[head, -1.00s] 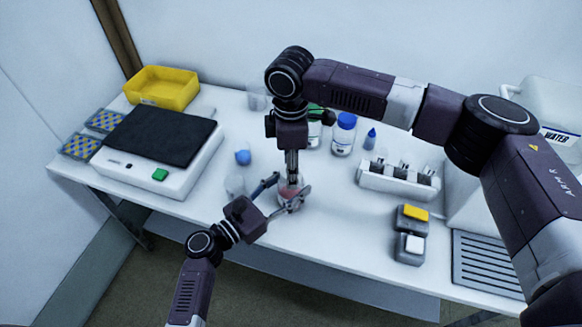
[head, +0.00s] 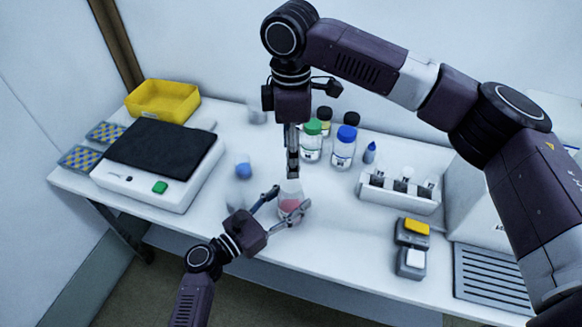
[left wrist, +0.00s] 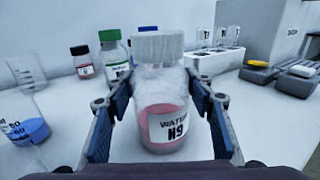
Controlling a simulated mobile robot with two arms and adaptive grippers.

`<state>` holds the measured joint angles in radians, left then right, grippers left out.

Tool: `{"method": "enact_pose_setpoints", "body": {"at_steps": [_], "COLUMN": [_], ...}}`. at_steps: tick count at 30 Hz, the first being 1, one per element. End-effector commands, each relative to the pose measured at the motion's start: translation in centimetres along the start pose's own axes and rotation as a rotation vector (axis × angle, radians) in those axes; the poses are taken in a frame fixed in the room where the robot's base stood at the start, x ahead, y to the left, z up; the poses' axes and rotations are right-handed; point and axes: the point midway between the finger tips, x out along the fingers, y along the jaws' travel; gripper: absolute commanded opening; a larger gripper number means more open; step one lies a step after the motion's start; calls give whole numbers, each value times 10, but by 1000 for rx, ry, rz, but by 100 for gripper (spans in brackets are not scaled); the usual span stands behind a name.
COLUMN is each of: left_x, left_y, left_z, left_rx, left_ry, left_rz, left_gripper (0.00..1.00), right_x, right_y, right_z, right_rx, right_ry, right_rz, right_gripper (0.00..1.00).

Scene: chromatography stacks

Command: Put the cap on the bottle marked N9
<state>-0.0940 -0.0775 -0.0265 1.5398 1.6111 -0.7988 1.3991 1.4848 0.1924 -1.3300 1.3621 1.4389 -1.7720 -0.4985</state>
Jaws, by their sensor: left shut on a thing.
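The bottle marked N9 (left wrist: 165,110) is clear with pink-red liquid and stands upright on the table. It also shows in the head view (head: 290,204). A whitish-grey cap (left wrist: 157,46) sits level on top of it; I cannot tell how tightly. My left gripper (head: 291,199) is shut around the bottle's body, with a finger on either side in the left wrist view (left wrist: 160,105). My right gripper (head: 292,172) points straight down just above the bottle, seen edge-on, so its opening cannot be judged. It does not show in the left wrist view.
Bottles with green (head: 313,127), blue (head: 346,133) and black caps stand behind. A vial rack (head: 400,200) and yellow (head: 416,227) and white-topped blocks are to the right. Glassware with blue liquid (left wrist: 28,128) and a balance (head: 160,188) are to the left.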

Motion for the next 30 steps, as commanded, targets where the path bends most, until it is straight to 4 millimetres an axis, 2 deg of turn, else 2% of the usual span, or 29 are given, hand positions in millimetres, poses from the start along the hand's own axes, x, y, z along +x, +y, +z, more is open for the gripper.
{"method": "enact_pose_setpoints", "body": {"at_steps": [3, 6, 14, 15, 20, 30], "left_x": [0, 0, 0, 0, 0, -3], "left_y": [0, 0, 0, 0, 0, 0], "left_z": [0, 0, 0, 0, 0, -1], "left_rx": [-1, -1, -1, -1, -1, -1], "left_ry": [0, 0, 0, 0, 0, 1], "left_rz": [0, 0, 0, 0, 0, 0], "left_gripper": [0, 0, 0, 51, 68, 69], "right_x": [-13, -18, -20, -19, -19, -19], "right_y": [0, 0, 0, 0, 0, 0], "right_z": [0, 0, 0, 0, 0, 0], "right_rx": [0, -1, -1, -1, -1, -1], "right_ry": [0, 1, 1, 1, 1, 0], "right_rz": [0, 0, 0, 0, -1, -1], "right_gripper": [57, 57, 57, 57, 57, 57]}}
